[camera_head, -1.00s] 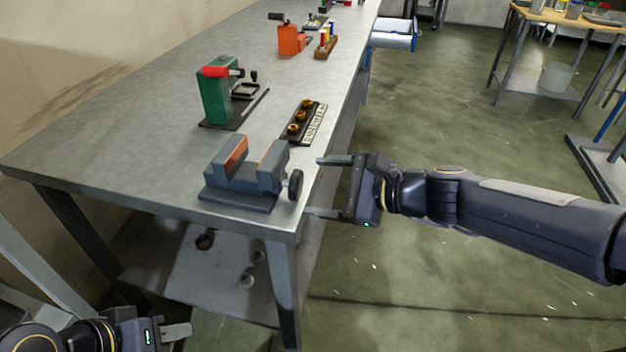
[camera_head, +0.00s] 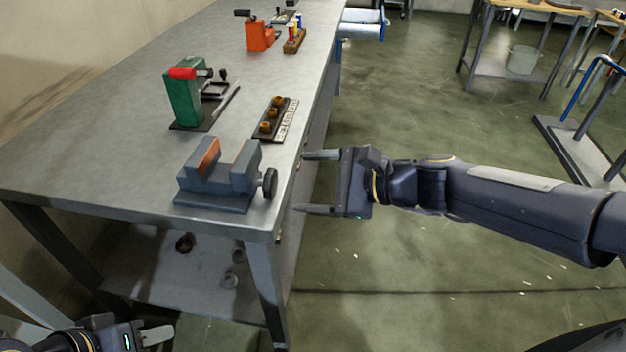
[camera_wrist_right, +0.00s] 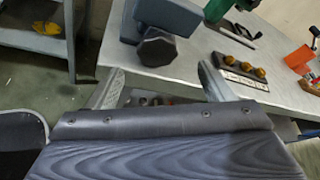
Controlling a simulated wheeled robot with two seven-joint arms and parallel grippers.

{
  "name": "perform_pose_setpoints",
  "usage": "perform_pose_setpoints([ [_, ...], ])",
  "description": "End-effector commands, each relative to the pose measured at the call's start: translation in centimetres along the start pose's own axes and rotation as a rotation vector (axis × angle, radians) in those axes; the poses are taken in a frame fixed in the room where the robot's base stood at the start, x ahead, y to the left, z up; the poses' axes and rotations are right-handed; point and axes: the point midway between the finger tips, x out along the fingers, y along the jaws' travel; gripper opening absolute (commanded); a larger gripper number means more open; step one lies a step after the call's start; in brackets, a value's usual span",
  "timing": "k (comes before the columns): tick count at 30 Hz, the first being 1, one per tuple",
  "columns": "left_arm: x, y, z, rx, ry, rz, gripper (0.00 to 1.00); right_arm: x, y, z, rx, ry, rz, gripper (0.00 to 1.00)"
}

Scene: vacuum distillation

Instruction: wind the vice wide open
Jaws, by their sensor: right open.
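The vice (camera_head: 216,178) is grey-blue with orange jaw faces and sits at the near corner of the workbench. Its jaws stand apart with a gap between them. Its dark round knob (camera_head: 270,184) faces right, over the bench edge; the knob also shows in the right wrist view (camera_wrist_right: 157,47). My right gripper (camera_head: 312,183) is open and empty, to the right of the knob and apart from it. In the right wrist view the knob lies ahead, between the fingertips' directions. My left gripper (camera_head: 150,336) is low at the bottom left, below the bench top; its jaw state is unclear.
On the workbench (camera_head: 120,150) behind the vice stand a green press with a red handle (camera_head: 185,98), a small rack with brass pieces (camera_head: 273,118) and an orange device (camera_head: 260,36). Open floor lies right of the bench. A trolley (camera_head: 580,140) stands far right.

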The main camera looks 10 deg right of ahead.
Motion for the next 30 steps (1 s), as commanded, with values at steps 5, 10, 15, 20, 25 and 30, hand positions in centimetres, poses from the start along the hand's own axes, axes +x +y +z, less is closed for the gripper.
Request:
perform_pose_setpoints([
  [5,-0.5,0.2,-0.3,0.0,0.0,0.0,0.36,-2.1,-0.2,0.1,0.0,0.002,-0.005,0.75],
  [10,-1.0,0.5,-0.5,0.0,0.0,0.0,0.36,-5.2,-0.2,0.1,0.0,0.002,-0.006,0.75],
  [15,-1.3,0.6,-0.6,0.0,0.0,0.0,0.36,-7.2,-0.1,0.0,0.001,0.001,-0.003,0.75],
  [20,-1.3,0.6,-0.7,0.0,0.0,0.0,0.36,-7.7,0.0,0.0,0.0,0.0,0.0,0.75],
  [25,-1.3,0.6,-0.6,0.0,0.0,0.0,0.36,-7.7,0.0,0.0,0.0,0.0,0.0,0.75],
  [30,-1.3,0.6,-0.6,0.0,0.0,0.0,0.36,-7.7,0.0,0.0,0.0,0.0,0.0,0.71],
])
